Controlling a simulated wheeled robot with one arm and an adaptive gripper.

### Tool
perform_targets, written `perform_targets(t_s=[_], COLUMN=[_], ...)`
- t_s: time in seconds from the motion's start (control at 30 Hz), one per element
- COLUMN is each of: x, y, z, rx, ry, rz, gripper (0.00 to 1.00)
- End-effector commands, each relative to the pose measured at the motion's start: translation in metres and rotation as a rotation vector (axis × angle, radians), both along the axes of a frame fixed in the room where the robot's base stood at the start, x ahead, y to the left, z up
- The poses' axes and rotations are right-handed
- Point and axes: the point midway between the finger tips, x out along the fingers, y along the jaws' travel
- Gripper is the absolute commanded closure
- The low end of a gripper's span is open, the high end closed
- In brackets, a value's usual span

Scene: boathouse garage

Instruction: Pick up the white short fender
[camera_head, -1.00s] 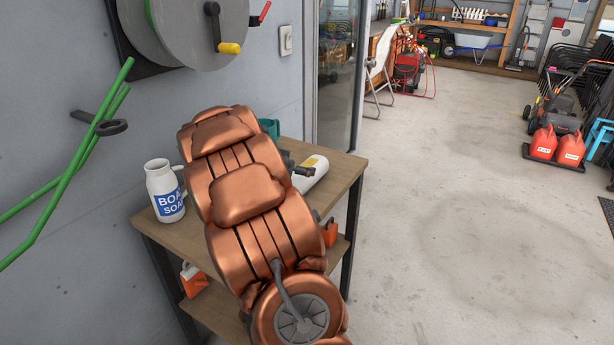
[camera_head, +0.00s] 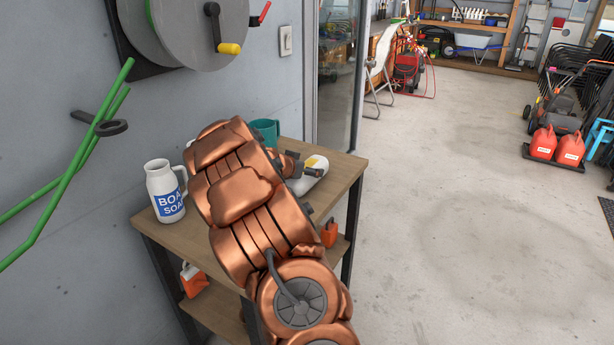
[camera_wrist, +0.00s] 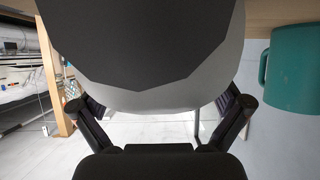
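The white short fender (camera_head: 308,184) lies on the wooden bench top, partly hidden behind my copper arm. Its end near the glass door shows a yellow mark. My gripper (camera_head: 302,168) is at the fender, with a dark finger showing over it. In the wrist view a pale rounded body, seemingly the fender (camera_wrist: 160,98), fills the space ahead of my gripper (camera_wrist: 162,104). The fingers are spread wide at its two sides. Contact cannot be made out. A large dark shape covers much of the pale body.
A white boat soap jug (camera_head: 164,190) stands on the bench (camera_head: 345,172) at left. A teal mug (camera_head: 266,131) stands close behind my arm and also shows in the wrist view (camera_wrist: 291,68). Orange items sit on the lower shelf.

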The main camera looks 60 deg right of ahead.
Motion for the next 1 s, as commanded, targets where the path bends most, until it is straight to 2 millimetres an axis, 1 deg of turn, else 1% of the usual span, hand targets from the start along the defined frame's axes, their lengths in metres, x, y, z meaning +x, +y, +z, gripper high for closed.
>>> perform_targets(t_s=[0.03,0.07,0.67,0.7,1.0], x=[0.0001,0.0001,0.0002,0.0002,0.0007], y=[0.0001,0.0001,0.0002,0.0002,0.0004], z=[0.0,0.0,0.0002,0.0005,0.0028], rx=[0.0,0.0,0.0,0.0,-0.001], ry=[0.0,0.0,-0.001,-0.001,-0.001], rz=[0.0,0.0,0.0,0.0,0.0], gripper=[0.06,0.09,0.72,0.74,0.74])
